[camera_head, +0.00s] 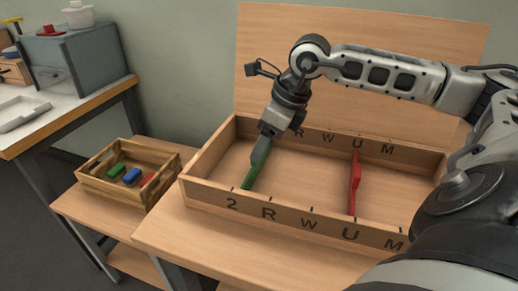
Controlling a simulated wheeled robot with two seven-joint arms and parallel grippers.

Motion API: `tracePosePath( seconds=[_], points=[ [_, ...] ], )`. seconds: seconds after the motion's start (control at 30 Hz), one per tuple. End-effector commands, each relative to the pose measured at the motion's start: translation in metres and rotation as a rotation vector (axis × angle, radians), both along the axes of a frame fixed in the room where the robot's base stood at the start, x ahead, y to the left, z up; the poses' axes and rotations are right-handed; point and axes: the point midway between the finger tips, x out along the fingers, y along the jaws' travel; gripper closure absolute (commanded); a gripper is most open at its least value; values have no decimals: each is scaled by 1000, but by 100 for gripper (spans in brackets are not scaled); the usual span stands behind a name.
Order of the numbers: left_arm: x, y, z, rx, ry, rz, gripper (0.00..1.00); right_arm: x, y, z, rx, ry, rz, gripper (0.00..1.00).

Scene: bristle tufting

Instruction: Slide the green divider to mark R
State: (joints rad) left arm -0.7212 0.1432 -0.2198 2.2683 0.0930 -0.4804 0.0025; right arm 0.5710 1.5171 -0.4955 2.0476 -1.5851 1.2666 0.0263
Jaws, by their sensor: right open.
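The green divider (250,178) stands across the left part of a wide wooden box (230,196). Its front end is near mark 2 on the front wall, left of mark R (268,214). My right gripper (261,150) reaches down from above at the divider's far part, and its fingers hide some of it. The gripper is open; I cannot tell whether it touches the divider. A red divider (355,182) stands farther right, near mark U. The back wall also bears letters, with R, W, U and M visible. My left gripper is not in view.
A small wooden crate (92,186) with green, blue and red blocks stands left of the box. The box floor between the two dividers is clear. A tall wooden panel (420,35) rises behind, and my right arm spans the upper right.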

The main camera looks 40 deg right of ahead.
Motion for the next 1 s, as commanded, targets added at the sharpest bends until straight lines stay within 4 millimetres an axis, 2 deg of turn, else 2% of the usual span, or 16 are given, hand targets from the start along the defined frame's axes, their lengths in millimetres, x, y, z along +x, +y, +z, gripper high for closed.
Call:
tracePosePath(
  seconds=[0.03,0.2,0.57,0.6,0.8,0.83,1.0],
  points=[
    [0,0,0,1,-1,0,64,3,3,-8,2,1,1,38],
    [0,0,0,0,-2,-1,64,9,5,-25,3,1,0,38],
    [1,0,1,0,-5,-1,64,11,6,-31,0,0,-1,38],
    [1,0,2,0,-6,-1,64,11,6,-31,0,0,-1,41],
    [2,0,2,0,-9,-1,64,11,6,-31,0,0,0,97],
    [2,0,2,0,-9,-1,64,11,6,-30,0,0,0,100],
    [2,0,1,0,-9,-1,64,10,9,-31,1,0,16,100]
  ],
)
